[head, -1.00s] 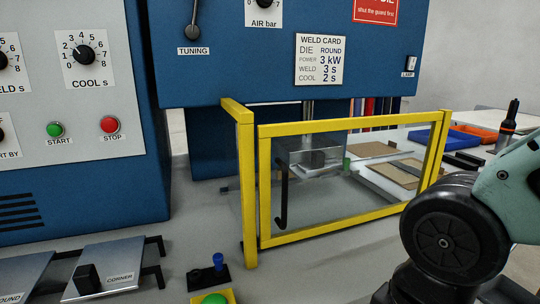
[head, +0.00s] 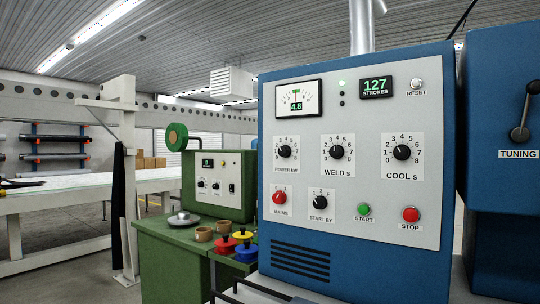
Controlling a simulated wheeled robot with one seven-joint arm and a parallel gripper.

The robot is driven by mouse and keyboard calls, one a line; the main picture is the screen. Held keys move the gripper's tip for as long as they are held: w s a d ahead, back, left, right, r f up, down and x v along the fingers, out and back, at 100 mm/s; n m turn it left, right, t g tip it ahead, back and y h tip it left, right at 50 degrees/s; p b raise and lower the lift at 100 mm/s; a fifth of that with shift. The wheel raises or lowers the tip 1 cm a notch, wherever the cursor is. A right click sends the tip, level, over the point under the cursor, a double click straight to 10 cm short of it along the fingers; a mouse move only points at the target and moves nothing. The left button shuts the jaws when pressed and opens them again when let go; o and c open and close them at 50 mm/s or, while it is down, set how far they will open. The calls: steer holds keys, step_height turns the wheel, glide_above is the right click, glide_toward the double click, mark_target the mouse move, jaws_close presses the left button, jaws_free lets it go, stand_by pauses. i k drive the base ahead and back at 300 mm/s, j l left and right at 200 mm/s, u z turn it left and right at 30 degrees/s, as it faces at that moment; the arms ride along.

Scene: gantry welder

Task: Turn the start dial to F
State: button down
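The start dial (head: 320,203) is a black knob on a white plate labelled START BY, low on the grey control panel (head: 352,240) of the blue machine in the head view. Its plate carries the marks 1, 2 and F, with F at the upper right. The knob is small here, and I cannot tell for sure which mark it points to. My gripper is out of view, and nothing touches the dial.
The red MAINS knob (head: 278,197) is left of the dial; the green START button (head: 364,210) and red STOP button (head: 410,214) are right. POWER, WELD and COOL dials sit above. A green bench (head: 165,245) with a smaller control box stands at left.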

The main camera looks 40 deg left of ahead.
mark_target(320, 201)
steer(key=u, duration=1.1)
steer(key=k+j, duration=0.15)
steer(key=j, duration=0.2)
steer(key=j+z, duration=0.2)
steer(key=j, duration=0.3)
steer(key=j+z, duration=0.2)
steer(key=j, duration=0.25)
steer(key=k+j+z, duration=0.2)
steer(key=j, duration=0.25)
steer(key=j+z, duration=0.25)
steer(key=j, duration=0.2)
steer(key=j+z, duration=0.35)
steer(key=j, duration=0.45)
steer(key=j+z, duration=0.4)
steer(key=j, duration=0.45)
